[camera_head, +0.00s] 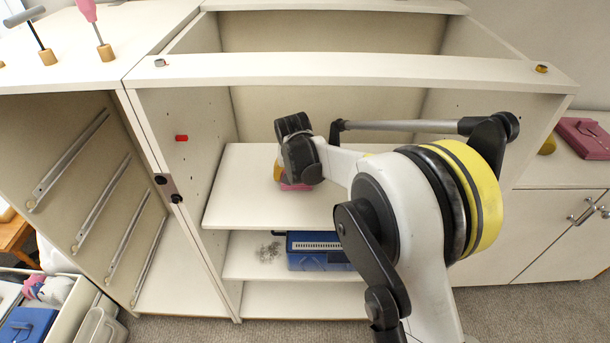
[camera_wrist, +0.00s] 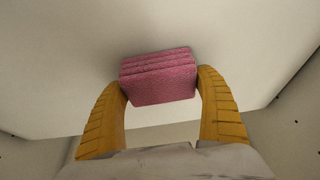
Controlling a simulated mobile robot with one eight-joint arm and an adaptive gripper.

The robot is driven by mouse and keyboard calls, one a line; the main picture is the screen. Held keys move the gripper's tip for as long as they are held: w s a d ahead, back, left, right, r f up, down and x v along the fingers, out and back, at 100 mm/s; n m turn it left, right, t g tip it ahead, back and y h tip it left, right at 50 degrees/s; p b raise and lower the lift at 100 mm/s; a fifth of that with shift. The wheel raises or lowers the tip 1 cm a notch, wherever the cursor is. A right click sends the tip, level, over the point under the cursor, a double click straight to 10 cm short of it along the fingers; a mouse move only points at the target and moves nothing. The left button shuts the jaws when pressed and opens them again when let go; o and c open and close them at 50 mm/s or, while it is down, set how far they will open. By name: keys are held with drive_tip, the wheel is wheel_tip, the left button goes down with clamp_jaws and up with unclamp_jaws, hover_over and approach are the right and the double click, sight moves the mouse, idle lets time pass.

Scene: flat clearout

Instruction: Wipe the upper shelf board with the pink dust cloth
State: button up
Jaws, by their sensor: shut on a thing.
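The pink dust cloth (camera_wrist: 158,82) is a folded, layered block held between the two yellow fingers of my gripper (camera_wrist: 160,88) in the wrist view. In the head view a pink bit of the cloth (camera_head: 295,187) shows under my gripper (camera_head: 281,172), low over the upper shelf board (camera_head: 240,208) inside the open cabinet. The cloth looks close to the board or on it; I cannot tell whether it touches. The board (camera_wrist: 50,80) is pale and bare around the cloth. My arm hides the board's right part.
Cabinet side walls stand left (camera_head: 175,110) and right of the board, and a top rail (camera_head: 350,69) crosses above. A red peg (camera_head: 181,138) sticks out of the left wall.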

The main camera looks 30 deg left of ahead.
drive_tip(key=shift+s+a+r, duration=0.1)
drive_tip(key=shift+s+a, duration=0.05)
drive_tip(key=shift+a, duration=0.1)
drive_tip(key=shift+w+d, duration=0.9)
drive_tip(key=shift+d, duration=0.6)
drive_tip(key=shift+w+d, duration=0.95)
drive_tip(key=shift+d, duration=0.6)
drive_tip(key=shift+w+d, duration=0.9)
drive_tip(key=shift+d, duration=0.6)
drive_tip(key=shift+w+d, duration=0.6)
drive_tip(key=shift+d, duration=0.35)
drive_tip(key=shift+w+d, duration=0.65)
drive_tip(key=shift+d, duration=0.35)
drive_tip(key=shift+w+d, duration=0.6)
drive_tip(key=shift+d, duration=0.35)
drive_tip(key=shift+w+d, duration=0.45)
drive_tip(key=shift+d, duration=0.3)
drive_tip(key=shift+w+d, duration=0.4)
drive_tip(key=shift+d, duration=0.3)
drive_tip(key=shift+r+p, duration=1.75)
drive_tip(key=shift+r, duration=1.15)
drive_tip(key=shift+r+p, duration=0.85)
drive_tip(key=shift+r, duration=0.6)
